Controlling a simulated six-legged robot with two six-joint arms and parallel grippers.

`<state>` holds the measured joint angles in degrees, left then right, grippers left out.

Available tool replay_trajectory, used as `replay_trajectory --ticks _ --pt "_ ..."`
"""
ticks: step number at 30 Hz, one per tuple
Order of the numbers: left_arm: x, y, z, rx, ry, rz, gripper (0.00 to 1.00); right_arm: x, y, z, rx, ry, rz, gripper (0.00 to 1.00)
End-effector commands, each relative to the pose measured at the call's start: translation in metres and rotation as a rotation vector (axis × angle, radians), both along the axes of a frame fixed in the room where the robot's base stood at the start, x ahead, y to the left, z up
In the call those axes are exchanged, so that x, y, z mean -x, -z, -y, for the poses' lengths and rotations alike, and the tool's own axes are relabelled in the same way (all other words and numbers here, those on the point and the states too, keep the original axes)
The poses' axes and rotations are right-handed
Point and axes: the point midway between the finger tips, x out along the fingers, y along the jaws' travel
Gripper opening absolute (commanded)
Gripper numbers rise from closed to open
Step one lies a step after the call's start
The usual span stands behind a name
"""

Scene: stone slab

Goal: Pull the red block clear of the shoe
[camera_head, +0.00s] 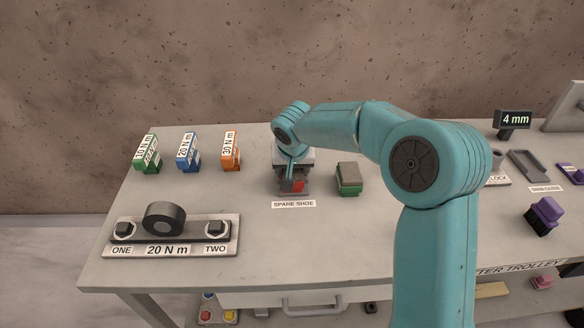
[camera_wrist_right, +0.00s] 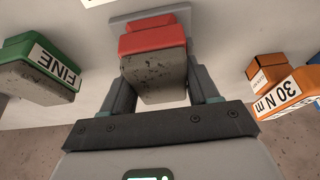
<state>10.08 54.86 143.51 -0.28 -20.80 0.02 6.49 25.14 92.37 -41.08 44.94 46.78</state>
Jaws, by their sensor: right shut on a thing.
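The red block (camera_head: 297,186) is at the spare shoe (camera_head: 282,190), a dark grey holder behind the SPARE SHOE label. In the right wrist view the red block (camera_wrist_right: 152,38) has a red top and a grey speckled face, and sits between my fingers. My right gripper (camera_head: 290,172) reaches down over the shoe from behind and hides part of both. In the wrist view my right gripper (camera_wrist_right: 160,92) is shut on the block. I cannot tell how much of the block is inside the shoe. My left gripper is not in view.
A green block (camera_head: 348,179) stands just right of the shoe; its FINE label shows in the wrist view. Green (camera_head: 147,153), blue (camera_head: 188,152) and orange (camera_head: 231,151) torque blocks stand to the left. A bolt plate (camera_head: 170,250) lies front left. The table front centre is clear.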

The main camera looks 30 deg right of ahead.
Motion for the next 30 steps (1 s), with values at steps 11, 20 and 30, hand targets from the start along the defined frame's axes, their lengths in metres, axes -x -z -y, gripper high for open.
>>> replay_trajectory --ticks 11,20,30 --pt "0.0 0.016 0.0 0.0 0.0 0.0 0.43 0.014 0.001 -0.009 0.001 -0.001 0.002 0.18" --pt "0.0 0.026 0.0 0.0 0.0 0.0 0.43 0.026 0.001 -0.015 0.0 0.001 0.002 0.18" --pt "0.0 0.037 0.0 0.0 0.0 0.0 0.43 0.038 0.001 -0.024 0.0 0.0 0.002 0.18"
